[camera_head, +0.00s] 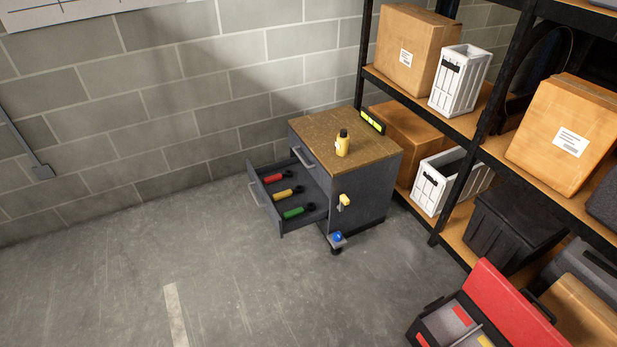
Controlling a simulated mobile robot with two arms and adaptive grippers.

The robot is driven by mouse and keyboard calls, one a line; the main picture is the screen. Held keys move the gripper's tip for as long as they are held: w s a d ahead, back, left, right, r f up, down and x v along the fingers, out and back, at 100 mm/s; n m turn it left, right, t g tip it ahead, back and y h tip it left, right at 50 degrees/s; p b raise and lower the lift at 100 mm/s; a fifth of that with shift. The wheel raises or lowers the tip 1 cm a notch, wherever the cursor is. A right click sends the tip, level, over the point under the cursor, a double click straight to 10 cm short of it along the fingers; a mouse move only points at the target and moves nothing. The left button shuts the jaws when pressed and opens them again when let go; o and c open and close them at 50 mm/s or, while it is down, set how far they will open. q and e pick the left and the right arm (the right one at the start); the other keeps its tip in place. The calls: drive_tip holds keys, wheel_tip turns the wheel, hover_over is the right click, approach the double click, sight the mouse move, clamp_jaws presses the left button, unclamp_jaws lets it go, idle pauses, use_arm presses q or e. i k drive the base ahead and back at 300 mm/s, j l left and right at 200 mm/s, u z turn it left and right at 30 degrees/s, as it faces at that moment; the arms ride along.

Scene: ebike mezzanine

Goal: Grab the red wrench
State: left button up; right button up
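A red wrench (272,179) lies in the open drawer (262,211) of a dark grey tool cabinet (360,195). It is the farthest back of three tools in the drawer. A yellow one (284,192) lies in the middle and a green one (293,213) lies nearest to me. Each has a coloured handle and a dark end pointing right. Neither of my grippers shows in the head view.
A yellow bottle (342,146) and a yellow-green level (373,121) are on the cabinet's wooden top. A shelving rack (451,190) with boxes and bins stands right. An open red toolbox (500,300) is at lower right. Floor (130,270) before the drawer is clear.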

sight(288, 172)
drive_tip(key=i+j+z, duration=0.2)
drive_tip(key=z, duration=0.15)
drive_tip(key=i+j+z, duration=0.15)
drive_tip(key=z, duration=0.2)
drive_tip(key=i+j+z, duration=0.15)
drive_tip(key=j+z, duration=0.2)
